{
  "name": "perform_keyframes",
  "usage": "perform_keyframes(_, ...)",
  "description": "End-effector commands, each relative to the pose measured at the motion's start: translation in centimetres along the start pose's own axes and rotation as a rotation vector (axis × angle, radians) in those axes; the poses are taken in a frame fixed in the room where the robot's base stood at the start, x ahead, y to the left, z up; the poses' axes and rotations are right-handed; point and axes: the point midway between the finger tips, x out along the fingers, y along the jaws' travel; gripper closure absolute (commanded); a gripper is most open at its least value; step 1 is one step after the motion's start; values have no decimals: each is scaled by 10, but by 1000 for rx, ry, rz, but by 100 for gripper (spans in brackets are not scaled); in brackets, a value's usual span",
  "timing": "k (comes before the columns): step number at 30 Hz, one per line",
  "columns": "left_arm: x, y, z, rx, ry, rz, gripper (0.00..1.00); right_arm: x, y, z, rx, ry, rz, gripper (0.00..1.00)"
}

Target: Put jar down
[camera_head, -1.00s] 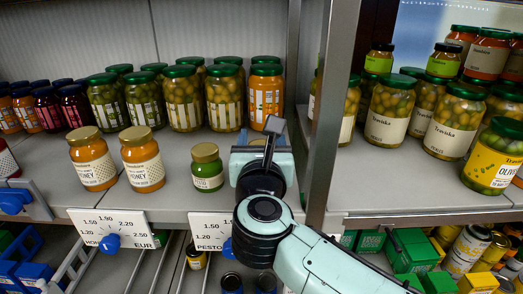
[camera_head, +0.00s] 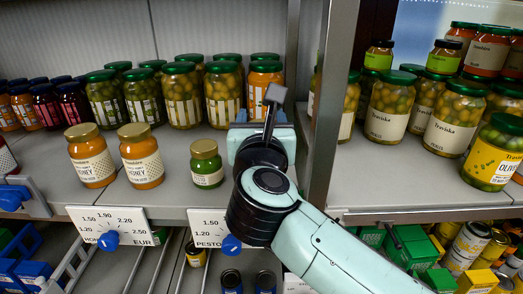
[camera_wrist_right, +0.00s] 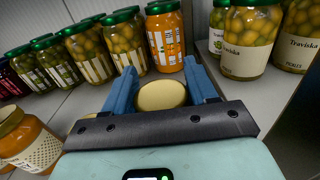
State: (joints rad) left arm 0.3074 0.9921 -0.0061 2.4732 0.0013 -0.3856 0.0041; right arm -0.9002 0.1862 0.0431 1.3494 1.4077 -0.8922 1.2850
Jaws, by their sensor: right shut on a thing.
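My right gripper (camera_head: 262,128) reaches over the shelf in the head view, right of the small green pesto jar (camera_head: 206,166). In the right wrist view its blue fingers (camera_wrist_right: 163,88) are shut on a jar (camera_wrist_right: 162,96) with a pale gold lid. Only the lid shows; the jar's body is hidden by the gripper. In the head view my arm hides the held jar, so I cannot tell whether it touches the shelf.
Two orange honey jars (camera_head: 91,157) (camera_head: 141,157) stand left of the pesto jar. Tall green-lidded jars (camera_head: 222,97) and an orange jar (camera_head: 264,88) stand behind. A metal upright (camera_head: 328,100) is close on the right. Price tags (camera_head: 108,226) line the shelf's front edge.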

Motion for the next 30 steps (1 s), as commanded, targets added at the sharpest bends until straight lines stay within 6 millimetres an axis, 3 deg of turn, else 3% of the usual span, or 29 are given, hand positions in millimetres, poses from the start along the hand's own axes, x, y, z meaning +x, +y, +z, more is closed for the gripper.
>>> perform_keyframes(9, 14, -6, 4, -2, -7, -2, 7, -1, 0, -37, 2, -3, 1, 94)
perform_keyframes(23, 18, -8, 5, -3, -9, -3, 7, 0, 0, -44, 3, -3, 1, 94)
perform_keyframes(24, 18, -8, 4, -3, -8, -3, 7, 0, 0, -44, 2, -2, 0, 33)
perform_keyframes(26, 17, -8, 4, -3, -8, -3, 7, 0, 0, -43, 2, -2, 0, 17)
perform_keyframes(30, 17, -8, 4, -3, -8, -3, 7, 0, 0, -43, 2, -2, 1, 17)
